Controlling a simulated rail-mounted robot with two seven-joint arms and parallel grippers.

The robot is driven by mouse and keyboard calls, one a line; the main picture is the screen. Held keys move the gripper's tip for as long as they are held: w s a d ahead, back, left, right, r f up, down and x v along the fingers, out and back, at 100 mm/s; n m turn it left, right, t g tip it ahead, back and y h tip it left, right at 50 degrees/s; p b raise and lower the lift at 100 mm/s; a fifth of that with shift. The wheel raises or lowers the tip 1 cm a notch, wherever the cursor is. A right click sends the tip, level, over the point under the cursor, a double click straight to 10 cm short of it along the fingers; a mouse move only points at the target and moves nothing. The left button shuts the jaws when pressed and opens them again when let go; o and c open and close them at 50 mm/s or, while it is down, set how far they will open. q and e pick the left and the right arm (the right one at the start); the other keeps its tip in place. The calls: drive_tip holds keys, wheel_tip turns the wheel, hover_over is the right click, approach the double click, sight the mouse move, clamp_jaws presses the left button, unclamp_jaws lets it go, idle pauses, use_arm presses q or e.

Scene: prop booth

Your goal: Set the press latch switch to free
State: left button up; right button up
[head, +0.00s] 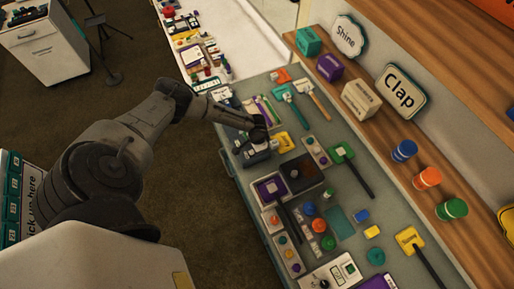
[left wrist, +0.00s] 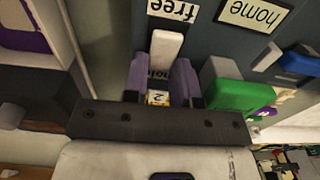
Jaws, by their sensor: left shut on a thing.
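The press latch switch shows in the left wrist view as a pale lever (left wrist: 166,48) on a dark panel. Its upper end is close to the upside-down "free" label (left wrist: 174,9). My left gripper (left wrist: 160,72) is shut on the pale lever, with a greyish-purple finger on either side of it. Partly hidden lettering and a small tag with a "2" show between the fingers. In the head view my left gripper (head: 259,134) is down at the left part of the bench, and the lever is hidden there. My right gripper is not in view.
A "home" label (left wrist: 253,14) is right of "free" in the left wrist view.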

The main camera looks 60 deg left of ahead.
use_arm(q)
drive_tip(key=shift+s+r+t+p, duration=0.25)
drive_tip(key=shift+t+p, duration=0.15)
drive_tip(key=shift+p, duration=0.35)
drive_tip(key=shift+c, duration=0.2)
drive_tip(key=shift+s+t+p, duration=0.1)
drive_tip(key=shift+t+p, duration=0.8)
drive_tip(key=shift+t, duration=0.4)
drive_tip(key=o, duration=0.6)
drive_tip(key=shift+o, duration=0.2)
drive_tip(key=v, duration=1.3)
drive_tip(key=shift+a+r, duration=0.15)
drive_tip(key=shift+r, duration=0.2)
